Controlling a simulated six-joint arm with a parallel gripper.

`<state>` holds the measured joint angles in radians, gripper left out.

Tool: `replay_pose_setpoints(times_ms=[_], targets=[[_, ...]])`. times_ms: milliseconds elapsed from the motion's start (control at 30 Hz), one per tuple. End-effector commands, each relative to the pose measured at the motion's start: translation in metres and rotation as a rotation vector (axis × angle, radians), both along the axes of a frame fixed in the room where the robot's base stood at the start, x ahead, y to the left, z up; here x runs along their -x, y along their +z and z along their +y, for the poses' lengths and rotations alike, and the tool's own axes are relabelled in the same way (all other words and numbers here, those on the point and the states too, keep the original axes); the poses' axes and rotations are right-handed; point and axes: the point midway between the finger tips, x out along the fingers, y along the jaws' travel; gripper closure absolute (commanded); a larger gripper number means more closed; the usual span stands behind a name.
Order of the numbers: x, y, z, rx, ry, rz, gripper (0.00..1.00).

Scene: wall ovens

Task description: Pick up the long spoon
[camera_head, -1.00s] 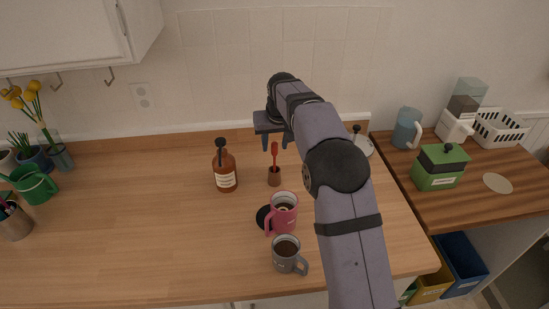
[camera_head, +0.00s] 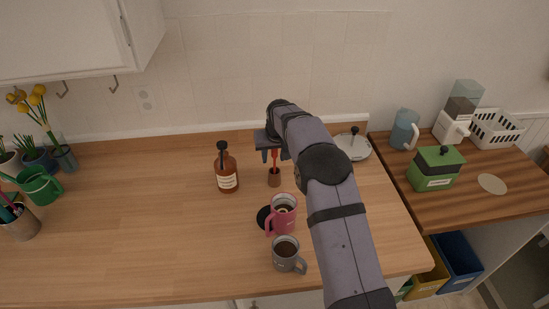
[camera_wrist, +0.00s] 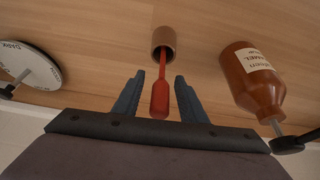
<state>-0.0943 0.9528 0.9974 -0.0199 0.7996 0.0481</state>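The long spoon is red and stands upright in a small brown cup (camera_head: 274,179) near the back of the wooden counter. In the head view the red spoon (camera_head: 275,156) shows just below my gripper (camera_head: 271,153). In the wrist view the spoon (camera_wrist: 160,98) lies between my two blue fingers (camera_wrist: 158,100), its wide end toward my palm. A gap shows on each side of it. The brown cup (camera_wrist: 164,40) shows beyond the fingertips. My gripper is open around the spoon, and I see no contact.
A brown pump bottle (camera_head: 226,172) stands close to the left of the cup; it also shows in the wrist view (camera_wrist: 250,75). A pink mug (camera_head: 283,214) and a grey mug (camera_head: 286,256) stand in front. A round lidded dish (camera_head: 353,147) is to the right.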

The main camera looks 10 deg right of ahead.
Motion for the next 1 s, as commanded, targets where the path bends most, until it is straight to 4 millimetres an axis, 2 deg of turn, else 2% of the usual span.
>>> replay_pose_setpoints(times_ms=[167, 333, 767, 1000], targets=[[0.0, 0.0, 0.0, 0.0, 0.0, -0.001, 0.62], [0.0, 0.0, 0.0, 0.0, 0.0, -0.001, 1.0], [-0.001, 0.005, 0.0, 0.0, 0.0, -0.004, 1.0], [-0.002, 0.036, 0.0, 0.0, 0.0, -0.007, 1.0]])
